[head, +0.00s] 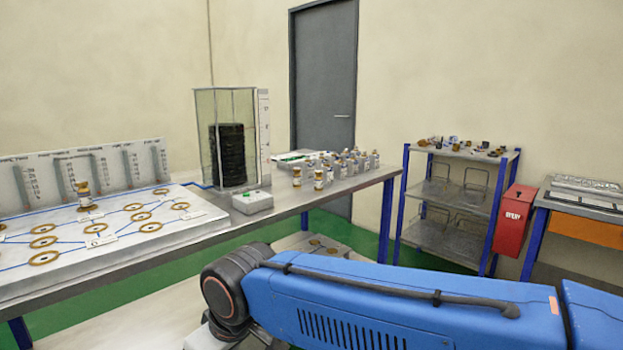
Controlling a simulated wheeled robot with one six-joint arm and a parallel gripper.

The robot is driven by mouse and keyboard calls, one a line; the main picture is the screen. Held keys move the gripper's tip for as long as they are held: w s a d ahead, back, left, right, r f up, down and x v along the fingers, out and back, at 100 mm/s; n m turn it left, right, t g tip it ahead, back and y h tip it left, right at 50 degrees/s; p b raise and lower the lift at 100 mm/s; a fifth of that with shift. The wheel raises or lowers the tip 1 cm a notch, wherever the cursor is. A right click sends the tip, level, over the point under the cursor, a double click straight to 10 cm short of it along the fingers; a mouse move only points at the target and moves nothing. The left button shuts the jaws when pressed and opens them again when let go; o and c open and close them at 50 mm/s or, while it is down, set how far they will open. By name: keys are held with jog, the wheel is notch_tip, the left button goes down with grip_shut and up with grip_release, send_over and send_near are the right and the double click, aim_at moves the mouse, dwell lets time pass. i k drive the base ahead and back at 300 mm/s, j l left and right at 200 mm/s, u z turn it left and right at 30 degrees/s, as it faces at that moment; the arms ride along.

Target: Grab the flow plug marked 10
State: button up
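Several small plugs with brass-coloured parts and white bands stand on the bench right of centre. Two at the front are a left plug (297,176) and a right plug (319,179). More stand in a grey cluster (356,163) behind them. One similar plug (84,194) stands on the white flow board (150,238) at the left. The markings are too small to read, so I cannot tell which is marked 10. My blue arm crosses the lower right in front of the bench. My gripper is out of view.
A clear-walled case (203,140) with a dark stack inside and a grey box (252,202) with a green button stand on the metal bench (290,204). A shelf rack (460,152) and a red box (514,220) stand at the right. The bench's front edge right of the grey box is clear.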

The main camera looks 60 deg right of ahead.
aim_at(297, 178)
jog(key=z, duration=0.45)
jog(key=i+l+z, duration=0.1)
jog(key=z, duration=0.35)
jog(key=l+z, duration=0.1)
jog(key=z, duration=0.35)
